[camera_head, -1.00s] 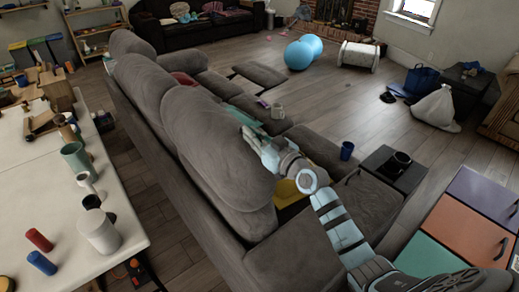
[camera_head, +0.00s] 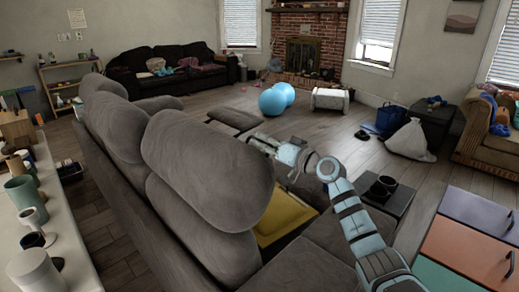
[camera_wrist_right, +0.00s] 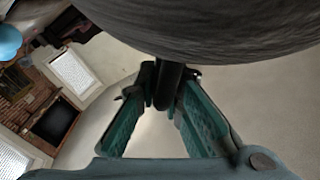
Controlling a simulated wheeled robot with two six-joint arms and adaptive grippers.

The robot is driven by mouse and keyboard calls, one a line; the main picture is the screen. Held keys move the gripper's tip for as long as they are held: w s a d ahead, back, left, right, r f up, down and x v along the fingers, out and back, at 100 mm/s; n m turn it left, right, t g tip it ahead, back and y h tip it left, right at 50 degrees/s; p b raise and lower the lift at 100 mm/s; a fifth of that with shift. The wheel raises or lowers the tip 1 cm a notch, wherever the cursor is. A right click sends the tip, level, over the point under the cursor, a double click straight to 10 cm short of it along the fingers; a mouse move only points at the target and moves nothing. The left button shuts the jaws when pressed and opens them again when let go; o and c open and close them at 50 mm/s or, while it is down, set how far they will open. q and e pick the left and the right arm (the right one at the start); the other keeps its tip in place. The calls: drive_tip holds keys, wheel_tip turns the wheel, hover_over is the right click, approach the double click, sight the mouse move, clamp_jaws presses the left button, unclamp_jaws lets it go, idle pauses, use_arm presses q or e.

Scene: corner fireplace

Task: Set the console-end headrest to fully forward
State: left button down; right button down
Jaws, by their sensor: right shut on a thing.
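The near headrest (camera_head: 205,165) is a large grey cushion atop the grey sofa's nearest backrest. It looks bent forward over the backrest, with a clear fold beneath it; I cannot tell its exact stop. My right gripper (camera_head: 262,142) is at the headrest's seat-side face, partly hidden by it. In the right wrist view, the headrest (camera_wrist_right: 215,25) fills the top. There my right gripper's teal fingers (camera_wrist_right: 165,88) close on a dark bar (camera_wrist_right: 168,82) just below the cushion. My left gripper is out of view.
A yellow surface (camera_head: 283,213) lies in the sofa below my right arm. A small dark table (camera_head: 388,197) with a black mug stands beyond. A white table (camera_head: 60,250) with cups is at left. Coloured drawers (camera_head: 465,240) stand at right. The floor beyond the sofa is mostly clear.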

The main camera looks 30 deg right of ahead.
idle(0.3)
drive_tip(key=c, duration=1.9)
unclamp_jaws()
drive_tip(key=shift+d, duration=0.1)
drive_tip(key=shift+o, duration=1.1)
drive_tip(key=shift+d+f, duration=0.1)
drive_tip(key=shift+d, duration=0.15)
drive_tip(key=shift+a, duration=0.1)
